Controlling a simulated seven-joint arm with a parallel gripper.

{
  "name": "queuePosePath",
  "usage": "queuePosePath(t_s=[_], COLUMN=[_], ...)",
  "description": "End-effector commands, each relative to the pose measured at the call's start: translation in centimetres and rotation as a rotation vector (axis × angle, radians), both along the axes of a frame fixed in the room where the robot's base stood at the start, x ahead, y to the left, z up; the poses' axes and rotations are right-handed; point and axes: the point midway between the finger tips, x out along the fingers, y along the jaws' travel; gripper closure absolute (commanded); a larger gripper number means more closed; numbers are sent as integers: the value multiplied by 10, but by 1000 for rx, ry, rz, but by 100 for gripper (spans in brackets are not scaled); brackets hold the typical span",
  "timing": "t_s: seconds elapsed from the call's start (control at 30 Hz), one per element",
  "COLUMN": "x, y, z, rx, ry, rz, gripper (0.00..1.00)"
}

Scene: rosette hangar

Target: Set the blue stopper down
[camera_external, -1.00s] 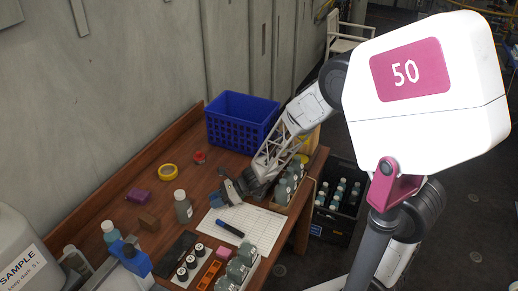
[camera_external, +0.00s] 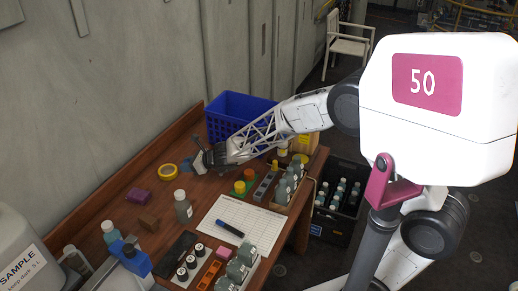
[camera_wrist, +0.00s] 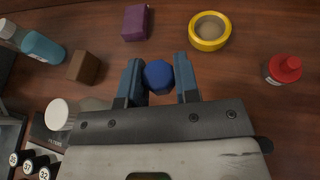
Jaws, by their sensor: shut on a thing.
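The blue stopper (camera_wrist: 158,76) shows in the wrist view between the two fingertips of my gripper (camera_wrist: 159,80), which is shut on it. Bare brown table shows beyond it. In the external view my gripper (camera_external: 200,156) is over the back part of the wooden table (camera_external: 115,200), in front of the blue crate and to the right of the yellow tape roll. The stopper cannot be made out in that view. The gap between it and the table is hard to tell.
The yellow tape roll (camera_wrist: 209,31), purple block (camera_wrist: 136,22), brown block (camera_wrist: 84,66) and red-capped container (camera_wrist: 283,69) lie around the gripper. A white-capped bottle (camera_external: 183,207) stands nearer. The blue crate (camera_external: 228,104) is behind. Bare wood lies between the tape and the gripper.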

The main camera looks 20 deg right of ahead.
Motion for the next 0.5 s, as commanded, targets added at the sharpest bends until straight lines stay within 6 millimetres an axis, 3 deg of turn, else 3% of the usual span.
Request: queuePosePath(t_s=[0.23,0.5], x=[27,41], y=[20,34], z=[36,65], rx=[2,1], ry=[-3,-1], rz=[-149,-268], gripper=[93,93])
